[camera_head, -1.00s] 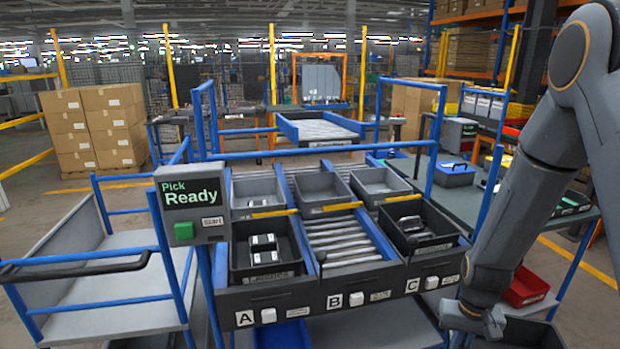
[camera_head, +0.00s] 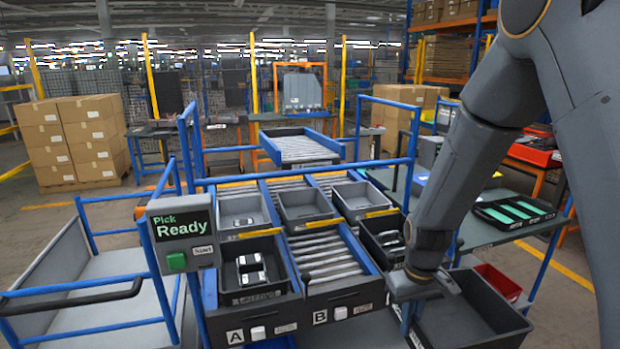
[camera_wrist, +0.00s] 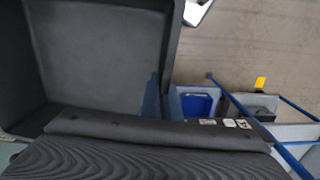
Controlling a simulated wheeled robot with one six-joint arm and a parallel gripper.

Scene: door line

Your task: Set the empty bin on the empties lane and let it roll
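The empty bin (camera_head: 468,318) is dark grey and hangs at the lower right of the head view, beside the rack's right end. My gripper (camera_head: 424,284) is at its left rim and appears shut on it. In the wrist view the bin's bare inside (camera_wrist: 100,55) fills the upper left, with a dark ribbed surface along the bottom edge. The fingertips are not clear. Bare roller lanes show at B (camera_head: 322,255) and on a raised blue-framed conveyor (camera_head: 303,148) behind the rack. I cannot tell which is the empties lane.
Lane A holds a dark bin (camera_head: 254,270) with items. Another dark bin (camera_head: 385,238) with items stands right of lane B, partly behind my arm. Grey bins (camera_head: 304,204) stand further back. A blue rail (camera_head: 300,172) crosses behind them. A Pick Ready panel (camera_head: 183,232) stands left.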

